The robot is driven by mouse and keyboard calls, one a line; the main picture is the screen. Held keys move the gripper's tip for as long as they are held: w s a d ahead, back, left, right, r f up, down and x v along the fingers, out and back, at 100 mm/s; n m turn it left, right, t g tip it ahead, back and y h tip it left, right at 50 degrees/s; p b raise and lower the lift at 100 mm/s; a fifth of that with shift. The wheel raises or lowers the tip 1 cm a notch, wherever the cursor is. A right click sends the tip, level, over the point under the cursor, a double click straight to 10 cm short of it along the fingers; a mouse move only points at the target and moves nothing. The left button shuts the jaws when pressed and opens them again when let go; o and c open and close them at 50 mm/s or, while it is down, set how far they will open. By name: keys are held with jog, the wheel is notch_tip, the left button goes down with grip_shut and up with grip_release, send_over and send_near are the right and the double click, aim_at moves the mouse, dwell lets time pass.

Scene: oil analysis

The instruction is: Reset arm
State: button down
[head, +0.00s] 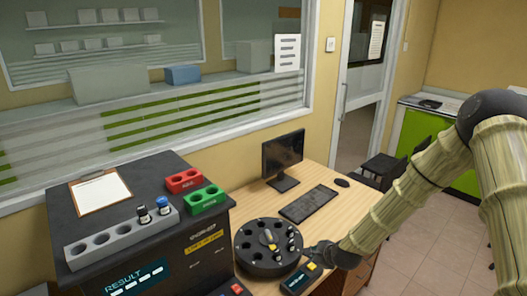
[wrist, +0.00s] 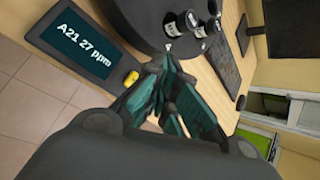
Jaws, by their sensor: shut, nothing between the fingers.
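My arm reaches in from the right in the head view, and my gripper (head: 308,250) is low over the desk, beside the black round carousel (head: 262,262). In the wrist view my gripper (wrist: 160,65) shows with its fingers together and nothing between them. A small display device (head: 300,278) with a yellow button lies just below the gripper. In the wrist view this device (wrist: 75,50) reads "A21 27 ppm", and its yellow button (wrist: 131,78) is close to the fingertips. I cannot tell whether the fingers touch it.
Several vials stand in the carousel. A black analyser (head: 205,250) on the left carries a grey rack (head: 120,240) with two vials, a red holder (head: 184,181), a green holder (head: 207,200) and a clipboard (head: 101,192). A monitor (head: 283,158) and keyboard (head: 310,204) stand behind the carousel.

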jog(key=s+a+f+n+g, duration=0.2)
jog(key=s+f+n, duration=0.4)
jog(key=s+f, duration=0.55)
jog(key=s+d+f+n+g+h+b, duration=0.1)
jog(key=s+n, duration=0.4)
jog(key=s, duration=0.6)
jog(key=s+d+f+n+g+h+b, duration=0.1)
jog(key=s+f+n+g, duration=0.2)
jog(key=s, duration=0.9)
jog(key=s+d+f+n+g+h+b, duration=0.1)
jog(key=s+f+n+g, duration=0.1)
jog(key=s+n, duration=0.6)
jog(key=s+f, duration=0.1)
jog(key=s, duration=0.3)
